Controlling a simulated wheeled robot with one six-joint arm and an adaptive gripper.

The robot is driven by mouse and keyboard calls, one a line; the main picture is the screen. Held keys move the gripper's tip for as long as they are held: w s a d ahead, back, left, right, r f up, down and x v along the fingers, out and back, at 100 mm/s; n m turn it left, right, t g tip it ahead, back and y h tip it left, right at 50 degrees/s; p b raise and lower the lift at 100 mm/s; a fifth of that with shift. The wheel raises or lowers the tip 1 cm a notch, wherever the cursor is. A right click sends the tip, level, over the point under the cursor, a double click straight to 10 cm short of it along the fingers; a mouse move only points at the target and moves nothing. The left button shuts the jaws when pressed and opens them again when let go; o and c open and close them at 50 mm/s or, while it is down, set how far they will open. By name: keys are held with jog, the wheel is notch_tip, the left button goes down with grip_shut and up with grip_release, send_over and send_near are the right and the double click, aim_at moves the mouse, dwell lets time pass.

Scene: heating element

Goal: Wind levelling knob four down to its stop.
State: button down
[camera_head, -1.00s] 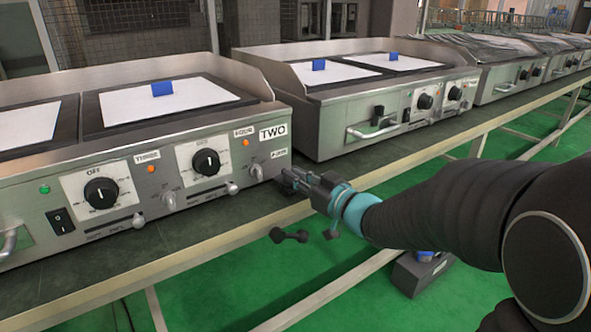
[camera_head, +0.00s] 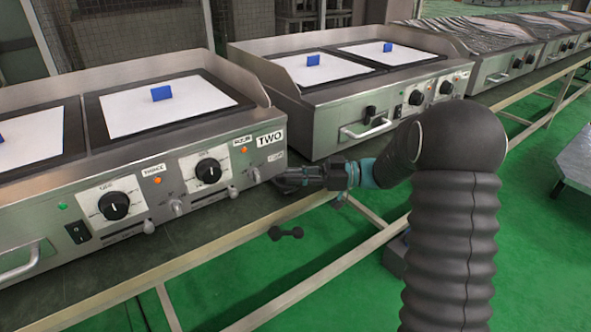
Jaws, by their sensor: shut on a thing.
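The griddle marked TWO (camera_head: 240,200) fills the left, with its FOUR label (camera_head: 242,140) above the right-hand dial (camera_head: 208,171). My gripper (camera_head: 279,184) is low at this griddle's front right corner, seen from the side. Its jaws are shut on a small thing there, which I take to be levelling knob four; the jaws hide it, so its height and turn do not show. A small silver knob (camera_head: 254,176) on the front panel stands just left of the fingertips.
A second griddle (camera_head: 330,115) stands to the right behind my gripper, its handle (camera_head: 367,130) sticking out. The dark bench top (camera_head: 190,240) has a pale front edge. A black dumbbell-shaped piece (camera_head: 285,233) shows near that edge.

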jog(key=shift+w+a+r+n+g+p, duration=0.15)
jog(key=shift+n+g+p, duration=0.2)
jog(key=shift+n+g, duration=0.55)
jog(key=c, duration=1.2)
grip_release()
jog(key=shift+o, duration=0.2)
jog(key=w+d, duration=0.1)
jog(key=d, duration=1.1)
jog(key=shift+w, duration=0.25)
